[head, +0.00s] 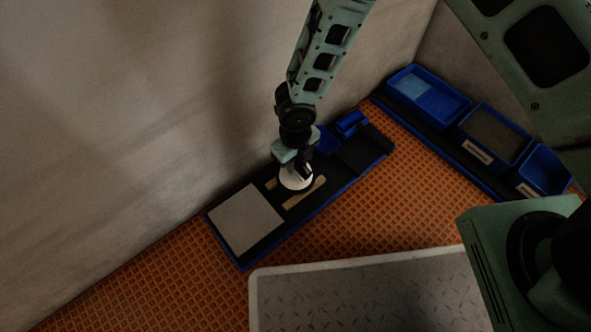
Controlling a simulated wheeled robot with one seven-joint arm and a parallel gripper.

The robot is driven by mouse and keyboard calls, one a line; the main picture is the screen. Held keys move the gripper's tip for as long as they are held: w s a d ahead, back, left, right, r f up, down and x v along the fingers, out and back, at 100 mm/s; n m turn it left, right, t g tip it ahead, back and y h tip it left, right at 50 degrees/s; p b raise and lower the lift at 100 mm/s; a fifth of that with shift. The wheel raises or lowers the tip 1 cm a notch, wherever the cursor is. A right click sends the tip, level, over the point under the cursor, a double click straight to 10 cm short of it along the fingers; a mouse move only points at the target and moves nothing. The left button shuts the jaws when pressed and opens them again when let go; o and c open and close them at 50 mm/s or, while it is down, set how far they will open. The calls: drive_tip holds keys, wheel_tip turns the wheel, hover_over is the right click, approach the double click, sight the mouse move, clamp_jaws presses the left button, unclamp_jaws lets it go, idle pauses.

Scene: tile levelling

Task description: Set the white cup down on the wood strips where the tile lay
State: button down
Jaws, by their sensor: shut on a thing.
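The white cup (296,180) is in my gripper (298,168), which is shut on it. The gripper points down over the wood strips (305,192) on the dark tray (340,181). One strip shows in front of the cup, and a bit of another shows behind it at the left. The cup covers part of the space between them. I cannot tell whether the cup touches the strips or hangs just above them. A grey square tile (246,219) lies flat on the tray's left end, clear of the strips.
Small blue holders (347,124) stand at the tray's back right, close to my gripper. Blue bins (427,90) line a dark shelf at the right. A wall rises behind the tray. Orange grid floor (400,200) and a grey plate (360,290) lie in front.

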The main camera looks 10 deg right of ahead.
drive_tip(key=shift+f+b, duration=0.7)
drive_tip(key=shift+f, duration=0.65)
drive_tip(key=shift+f, duration=0.15)
drive_tip(key=c, duration=1.3)
unclamp_jaws()
wheel_tip(320, 180, up, 13)
drive_tip(key=p, duration=0.8)
drive_tip(key=shift+f+p, duration=0.2)
drive_tip(key=shift+p, duration=0.15)
